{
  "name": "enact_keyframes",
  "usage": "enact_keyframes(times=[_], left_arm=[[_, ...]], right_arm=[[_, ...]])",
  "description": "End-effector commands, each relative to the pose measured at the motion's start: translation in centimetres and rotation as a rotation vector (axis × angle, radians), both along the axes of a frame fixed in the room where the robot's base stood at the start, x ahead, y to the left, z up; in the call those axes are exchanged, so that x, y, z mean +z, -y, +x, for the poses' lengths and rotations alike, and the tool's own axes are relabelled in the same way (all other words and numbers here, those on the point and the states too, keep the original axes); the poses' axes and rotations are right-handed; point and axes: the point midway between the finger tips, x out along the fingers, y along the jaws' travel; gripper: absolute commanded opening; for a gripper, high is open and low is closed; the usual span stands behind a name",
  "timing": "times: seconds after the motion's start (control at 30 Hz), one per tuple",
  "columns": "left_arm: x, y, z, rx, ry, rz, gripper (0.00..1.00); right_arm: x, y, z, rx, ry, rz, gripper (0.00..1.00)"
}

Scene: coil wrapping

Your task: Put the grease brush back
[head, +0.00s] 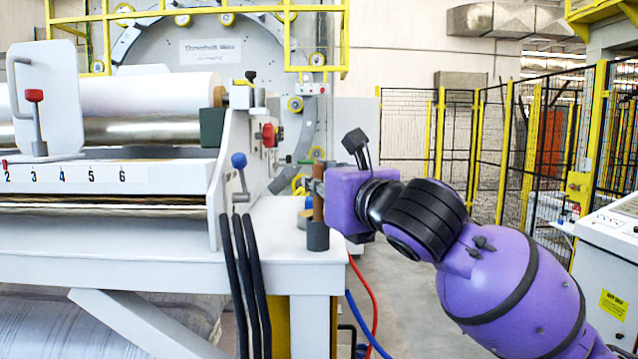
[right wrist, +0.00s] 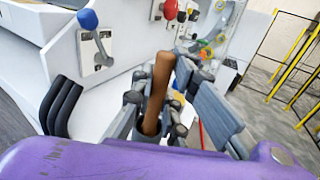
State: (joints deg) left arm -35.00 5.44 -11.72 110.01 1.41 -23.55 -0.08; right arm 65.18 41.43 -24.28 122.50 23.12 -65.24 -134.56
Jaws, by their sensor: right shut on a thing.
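The grease brush (head: 318,207) shows as an upright brown handle at the right end of the white machine table. Its lower end goes down into a dark grey cup (head: 318,238), so its bristles are hidden. My right gripper (head: 315,187) is shut on the upper part of the handle. In the right wrist view the brown handle (right wrist: 159,85) stands between the grey fingers (right wrist: 157,105), its lower end inside the round mouth of the cup (right wrist: 150,134). My left gripper is in neither view.
A yellowish ring (head: 303,219) lies behind the cup. A blue-knobbed lever (head: 240,162) and black hoses (head: 242,270) are to the left. Red and blue hoses (head: 372,300) hang below the table edge. The floor to the right is open up to a mesh fence (head: 460,150).

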Motion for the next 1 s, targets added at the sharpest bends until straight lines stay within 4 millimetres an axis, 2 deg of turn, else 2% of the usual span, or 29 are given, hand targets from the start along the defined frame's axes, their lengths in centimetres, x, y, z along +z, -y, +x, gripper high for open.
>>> enact_keyframes(times=[0.27, 0.3, 0.4, 0.77, 0.87, 1.0], left_arm=[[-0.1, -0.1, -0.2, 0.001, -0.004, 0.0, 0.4], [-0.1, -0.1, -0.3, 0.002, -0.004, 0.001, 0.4], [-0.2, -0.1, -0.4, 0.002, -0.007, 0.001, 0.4], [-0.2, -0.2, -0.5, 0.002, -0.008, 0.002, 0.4], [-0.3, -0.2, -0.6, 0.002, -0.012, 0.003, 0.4], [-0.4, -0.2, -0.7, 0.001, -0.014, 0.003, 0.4]], right_arm=[[-0.2, 0.0, 0.0, 0.0, 0.0, -0.001, 0.0], [-0.2, 0.0, 0.0, 0.001, 0.0, -0.001, 0.19], [-0.2, 0.0, 0.0, 0.001, 0.0, -0.001, 0.32], [0.2, 0.0, 0.0, 0.001, 0.0, 0.001, 0.32], [0.1, 0.5, -1.0, 0.001, 0.003, -0.002, 0.32], [0.1, 1.8, -3.3, -0.001, 0.004, -0.004, 0.32]])
